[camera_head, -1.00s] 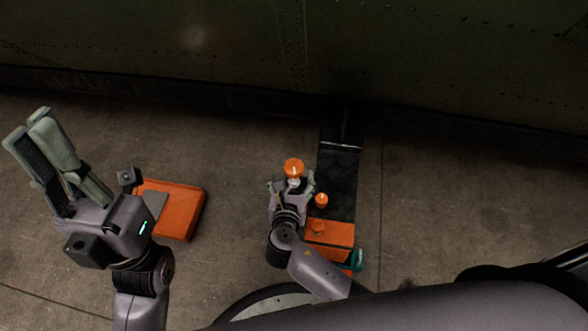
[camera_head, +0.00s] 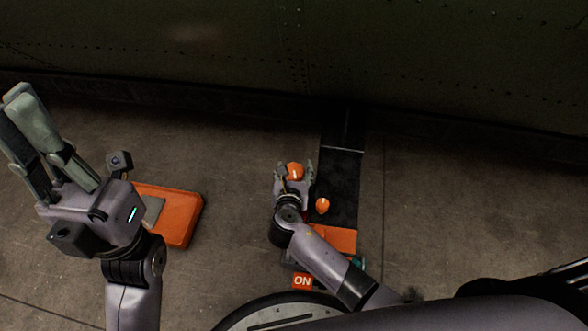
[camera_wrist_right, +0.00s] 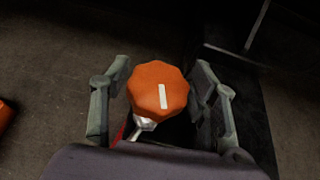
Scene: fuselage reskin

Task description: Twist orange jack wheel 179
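The orange jack wheel (camera_head: 295,171) is a lobed knob on a light metal stem, low near the floor. In the right wrist view the wheel (camera_wrist_right: 158,90) shows a white line on its top. My right gripper (camera_head: 295,169) has one finger on each side of the wheel.
A second orange knob (camera_head: 322,205) and an orange block (camera_head: 335,240) lie close by my right arm. A dark strip (camera_head: 341,165) runs to the green wall (camera_head: 430,70). An orange box (camera_head: 174,215) stands on the floor at left. An "ON" sign (camera_head: 302,281) shows below.

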